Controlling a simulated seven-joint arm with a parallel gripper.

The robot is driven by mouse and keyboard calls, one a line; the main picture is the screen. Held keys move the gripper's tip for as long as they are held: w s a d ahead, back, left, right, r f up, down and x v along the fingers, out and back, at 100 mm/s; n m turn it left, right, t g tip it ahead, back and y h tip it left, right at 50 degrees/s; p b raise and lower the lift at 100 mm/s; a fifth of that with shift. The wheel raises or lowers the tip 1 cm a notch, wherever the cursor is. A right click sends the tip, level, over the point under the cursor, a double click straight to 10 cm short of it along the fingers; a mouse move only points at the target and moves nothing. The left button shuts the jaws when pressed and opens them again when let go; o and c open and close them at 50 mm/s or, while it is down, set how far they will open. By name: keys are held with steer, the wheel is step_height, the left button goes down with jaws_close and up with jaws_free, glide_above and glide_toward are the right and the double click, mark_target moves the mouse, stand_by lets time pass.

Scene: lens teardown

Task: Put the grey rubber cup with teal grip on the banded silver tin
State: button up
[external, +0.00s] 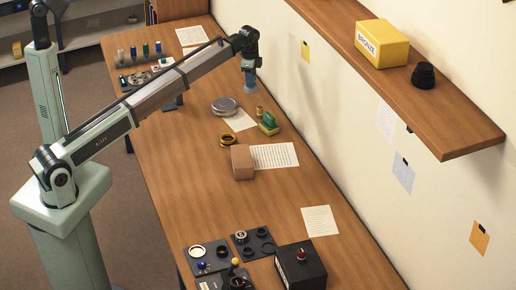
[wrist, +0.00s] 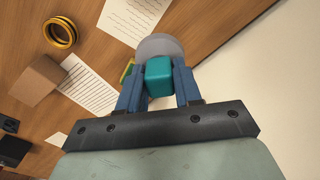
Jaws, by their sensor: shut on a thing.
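The grey rubber cup (external: 251,88) hangs in the air from my gripper (external: 250,72), above the far part of the table near the wall. In the wrist view, the blue fingers of my gripper (wrist: 158,88) are shut on its teal grip (wrist: 158,70), and the grey cup (wrist: 160,44) shows beyond it. The banded silver tin (external: 224,105) lies on the table, lower and to the left of the cup in the external view, with the cup apart from it. I cannot make out the tin in the wrist view.
A shelf (external: 440,115) with a yellow box (external: 382,44) runs along the wall. Black trays (external: 208,258) and a black box (external: 301,268) are at the front.

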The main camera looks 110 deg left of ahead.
steer(key=s+a+n, duration=0.2)
steer(key=s, duration=0.8)
steer(key=n, duration=0.5)
glide_above(225, 103)
steer(key=shift+d+f, duration=0.15)
steer(key=shift+f, duration=4.55)
steer(key=shift+f, duration=0.1)
steer(key=o, duration=1)
steer(key=shift+o, duration=0.2)
step_height(225, 103, up, 12)
